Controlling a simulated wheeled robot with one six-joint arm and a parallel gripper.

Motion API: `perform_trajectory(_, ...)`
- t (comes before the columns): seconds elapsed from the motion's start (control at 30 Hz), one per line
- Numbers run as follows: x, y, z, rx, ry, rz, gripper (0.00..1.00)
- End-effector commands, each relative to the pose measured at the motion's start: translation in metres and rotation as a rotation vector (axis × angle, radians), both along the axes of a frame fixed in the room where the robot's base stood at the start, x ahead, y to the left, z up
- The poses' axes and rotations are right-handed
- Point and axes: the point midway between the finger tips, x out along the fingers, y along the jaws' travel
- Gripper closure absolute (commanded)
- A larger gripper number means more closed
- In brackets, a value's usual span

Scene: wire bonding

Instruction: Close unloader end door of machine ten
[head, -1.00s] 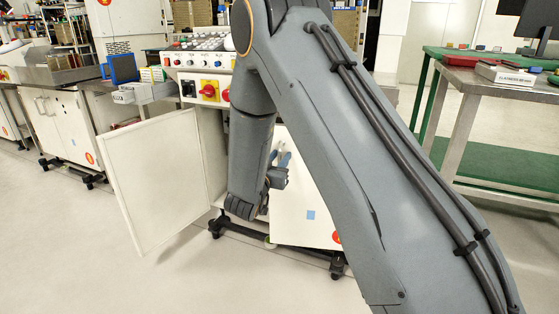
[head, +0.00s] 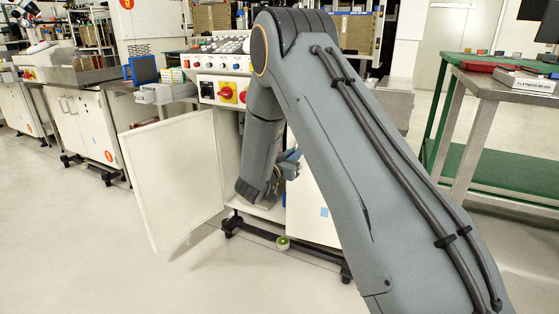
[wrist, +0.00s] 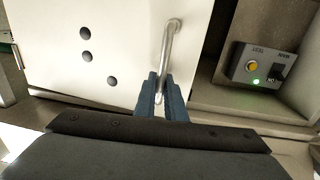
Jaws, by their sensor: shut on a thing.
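The machine's cabinet (head: 225,150) has two white doors in the head view. The left door (head: 170,185) stands swung wide open. The right door (head: 308,212) has a small blue square and is partly hidden behind my arm. My gripper (head: 290,157) is at the upper part of the right door. In the wrist view, my gripper's blue fingers (wrist: 161,88) are shut on a metal bar handle (wrist: 169,45) of a white door panel (wrist: 125,50) with three dark round spots. The door's open edge shows beside the cabinet interior. Which door is the unloader end one cannot be told.
A grey switch box (wrist: 262,66) with a yellow button and lit green lamp sits inside the cabinet. A green tape roll (head: 283,243) lies near the cabinet's base. A green and steel bench (head: 500,110) stands right. Floor (head: 90,240) at front left is clear.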

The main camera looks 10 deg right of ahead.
Motion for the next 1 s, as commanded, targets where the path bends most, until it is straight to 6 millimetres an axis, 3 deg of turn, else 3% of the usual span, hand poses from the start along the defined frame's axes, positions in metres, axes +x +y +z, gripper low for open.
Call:
perform_trajectory(0.1,0.021,-0.015,0.000,0.002,-0.001,-0.007,1.00)
perform_trajectory(0.2,0.029,-0.020,-0.001,0.001,0.001,-0.005,1.00)
perform_trajectory(0.53,0.032,-0.023,0.000,0.001,0.001,-0.005,1.00)
perform_trajectory(0.57,0.032,-0.024,0.000,0.001,0.001,-0.005,0.85)
perform_trajectory(0.63,0.032,-0.023,0.000,0.001,0.001,-0.004,0.73)
perform_trajectory(1.0,0.031,-0.018,0.000,0.001,0.001,-0.001,0.71)
